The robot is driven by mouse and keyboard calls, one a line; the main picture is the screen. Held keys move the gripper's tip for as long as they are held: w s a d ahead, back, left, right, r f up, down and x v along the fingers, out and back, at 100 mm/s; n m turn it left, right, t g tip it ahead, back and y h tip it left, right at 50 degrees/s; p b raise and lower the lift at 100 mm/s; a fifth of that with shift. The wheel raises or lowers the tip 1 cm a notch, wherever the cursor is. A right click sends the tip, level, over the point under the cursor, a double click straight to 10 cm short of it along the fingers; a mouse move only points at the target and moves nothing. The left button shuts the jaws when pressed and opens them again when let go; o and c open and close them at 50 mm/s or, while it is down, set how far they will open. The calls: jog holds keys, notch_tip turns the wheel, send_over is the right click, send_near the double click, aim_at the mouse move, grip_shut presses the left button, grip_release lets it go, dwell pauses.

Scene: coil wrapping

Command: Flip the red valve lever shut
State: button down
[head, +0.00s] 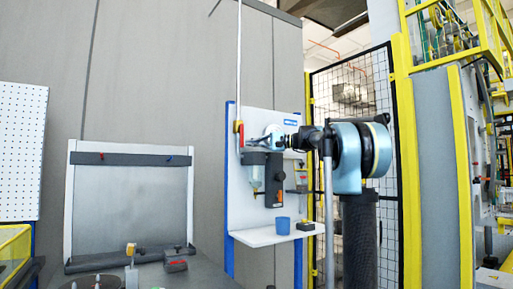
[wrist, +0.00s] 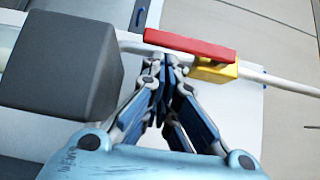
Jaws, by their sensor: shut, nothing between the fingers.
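The red valve lever (wrist: 190,44) lies along the white pipe in the wrist view, over a yellow valve body (wrist: 214,72). In the head view the red lever (head: 237,127) shows small and upright on the panel's left side, at the foot of the vertical pipe. Whether the tips touch the lever I cannot tell. In the head view my arm hides the right part of the panel, and my fingers are hard to make out.
A dark grey block (wrist: 65,75) stands left of my fingers in the wrist view. On the panel hangs a clear filter bowl (head: 253,170). A blue cup (head: 283,225) stands on the white shelf (head: 262,238) below. A mesh fence (head: 345,90) stands behind my arm.

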jog(key=shift+s+a+f, duration=0.3)
jog(key=shift+a, duration=0.15)
dwell(0.3)
jog(key=shift+w+d, duration=0.4)
jog(key=shift+d, duration=0.05)
jog(key=d+f, duration=0.1)
jog(key=d, duration=1.1)
jog(key=shift+s+d, duration=0.15)
